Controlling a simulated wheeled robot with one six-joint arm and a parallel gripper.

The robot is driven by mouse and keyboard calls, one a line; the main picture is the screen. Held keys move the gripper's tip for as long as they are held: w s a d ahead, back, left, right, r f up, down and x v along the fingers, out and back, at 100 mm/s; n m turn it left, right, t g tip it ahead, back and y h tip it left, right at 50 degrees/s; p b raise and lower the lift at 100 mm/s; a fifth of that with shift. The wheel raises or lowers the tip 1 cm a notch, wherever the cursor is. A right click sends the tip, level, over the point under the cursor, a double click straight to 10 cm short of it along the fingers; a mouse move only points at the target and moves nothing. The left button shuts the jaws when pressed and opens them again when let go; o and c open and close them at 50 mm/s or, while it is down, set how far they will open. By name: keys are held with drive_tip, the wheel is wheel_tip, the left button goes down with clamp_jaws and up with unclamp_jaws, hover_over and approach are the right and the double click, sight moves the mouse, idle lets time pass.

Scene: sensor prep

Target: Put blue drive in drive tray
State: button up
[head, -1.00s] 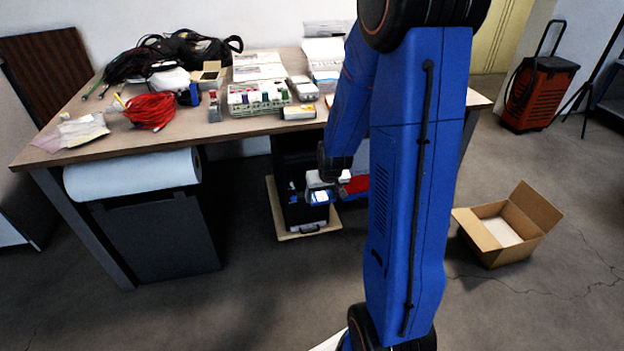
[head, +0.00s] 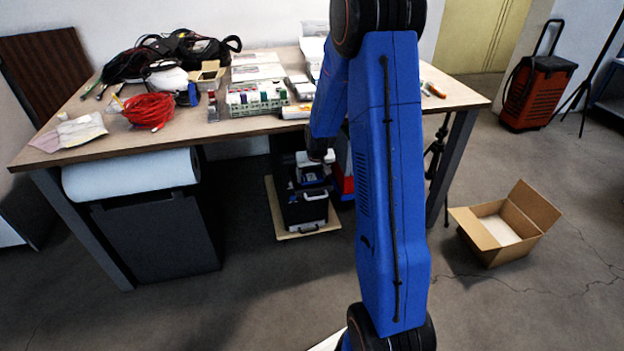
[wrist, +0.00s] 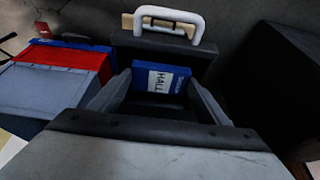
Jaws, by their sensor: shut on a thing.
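A blue box with a white label reading HALL, which I take for the blue drive (wrist: 160,78), sits between the two fingers of my gripper (wrist: 160,97) in the wrist view. The gripper is shut on it. In the head view my gripper (head: 310,168) is low beyond my arm, by the dark case under the table, and the drive shows there as a small blue patch (head: 312,178). I cannot make out a drive tray for certain. A tray-like holder with coloured items (head: 257,98) stands on the table.
A dark case with a pale handle (wrist: 168,20) is just beyond the drive. A red and grey bin (wrist: 65,75) stands to its left. The table (head: 190,130) is cluttered with cables and boxes. An open cardboard box (head: 505,225) stands on the floor at right.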

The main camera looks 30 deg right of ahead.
drive_tip(key=shift+f, duration=0.75)
drive_tip(key=shift+f, duration=0.2)
drive_tip(key=o, duration=0.8)
drive_tip(key=shift+o, duration=0.2)
drive_tip(key=s+a+r, duration=0.4)
drive_tip(key=s+r, duration=0.2)
drive_tip(key=r, duration=0.4)
drive_tip(key=s+a+r, duration=0.4)
drive_tip(key=s+r, duration=0.2)
drive_tip(key=r, duration=0.4)
drive_tip(key=s+a+r+n, duration=0.1)
drive_tip(key=s+a+r, duration=0.2)
drive_tip(key=s, duration=0.6)
drive_tip(key=s+a+r+n, duration=0.1)
drive_tip(key=s+a+r, duration=0.2)
drive_tip(key=s, duration=0.6)
drive_tip(key=s+a+r+n+y, duration=0.1)
drive_tip(key=s+a, duration=0.3)
drive_tip(key=s, duration=0.5)
drive_tip(key=shift+s+a+r+t, duration=0.3)
drive_tip(key=shift+s+r, duration=0.1)
drive_tip(key=shift+r, duration=0.5)
